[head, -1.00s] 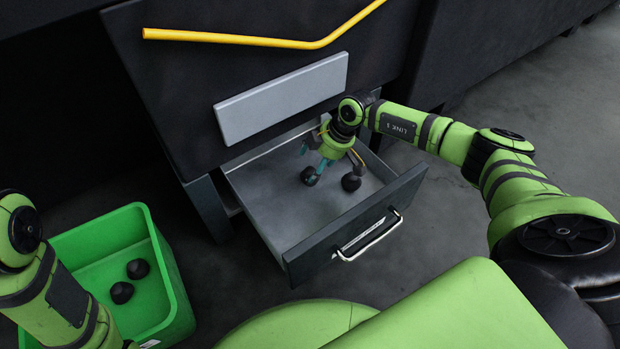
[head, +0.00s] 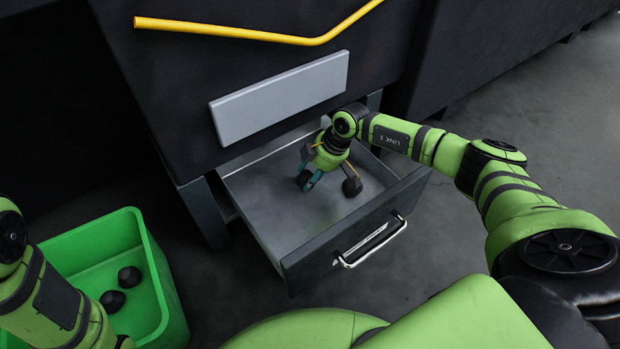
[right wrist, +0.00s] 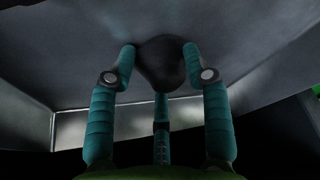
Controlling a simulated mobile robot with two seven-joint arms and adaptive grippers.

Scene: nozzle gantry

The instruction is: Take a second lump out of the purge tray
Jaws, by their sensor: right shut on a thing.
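The purge tray (head: 262,215) is an open grey drawer pulled out from the dark cabinet. My right gripper (head: 312,179) reaches down into it, its teal fingers shut on a black lump (head: 304,178). In the right wrist view the held lump (right wrist: 162,62) sits between the fingertips, close to the tray's grey floor; I cannot tell whether it touches it. Another black lump (head: 352,187) lies in the tray just right of the gripper. My left arm shows at the lower left, but its gripper is out of view.
A green bin (head: 165,290) stands on the floor at the left, with two black lumps (head: 129,277) inside. The tray front has a metal handle (head: 372,243). A grey panel (head: 280,98) and a yellow bar (head: 240,34) are on the cabinet above.

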